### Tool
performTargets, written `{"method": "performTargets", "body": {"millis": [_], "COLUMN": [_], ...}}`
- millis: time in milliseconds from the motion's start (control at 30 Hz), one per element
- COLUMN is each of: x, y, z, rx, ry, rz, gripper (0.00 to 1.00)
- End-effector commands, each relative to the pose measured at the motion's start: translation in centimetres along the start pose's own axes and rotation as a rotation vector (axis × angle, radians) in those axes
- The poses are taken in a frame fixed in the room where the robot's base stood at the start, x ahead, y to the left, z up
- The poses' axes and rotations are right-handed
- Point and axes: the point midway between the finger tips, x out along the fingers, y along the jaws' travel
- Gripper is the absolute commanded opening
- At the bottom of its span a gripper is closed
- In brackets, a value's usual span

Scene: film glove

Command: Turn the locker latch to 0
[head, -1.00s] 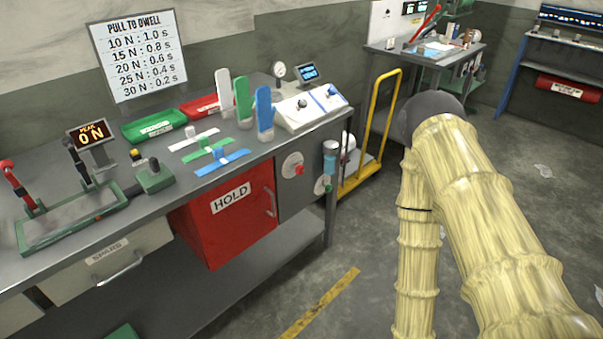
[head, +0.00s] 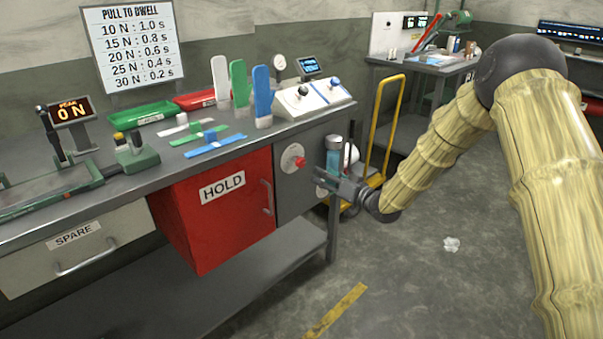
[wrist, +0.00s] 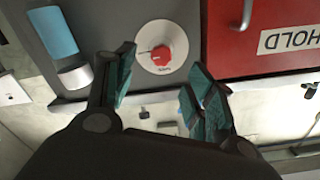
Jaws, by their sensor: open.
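A red knob (head: 292,158) sits on a round white dial on the grey panel beside the red HOLD locker door (head: 222,205). It looks like the latch; its markings are too small to read. My gripper (head: 320,179) is in front of the panel, to the right of the knob and slightly lower, apart from it. In the wrist view, which is upside down, the red knob (wrist: 162,54) shows in the gap between the open, empty fingers of my gripper (wrist: 160,72), beyond their tips. A small pointer reaches left from the knob there.
A blue-and-silver cylinder (head: 334,158) is at the panel's right edge, close behind my gripper. The locker handle (head: 267,197) sticks out left of the panel. A yellow cart rail (head: 382,120) stands to the right.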

Motion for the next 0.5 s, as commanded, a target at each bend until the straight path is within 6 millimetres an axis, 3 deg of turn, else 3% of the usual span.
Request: {"method": "performTargets", "body": {"millis": [267, 500], "x": [1.9, 5.7], "y": [-0.2, -0.4], "z": [-1.0, -0.9], "rx": [-0.009, -0.008], "ry": [0.013, 0.012], "rz": [-0.023, -0.023], "gripper": [0.54, 0.54]}}
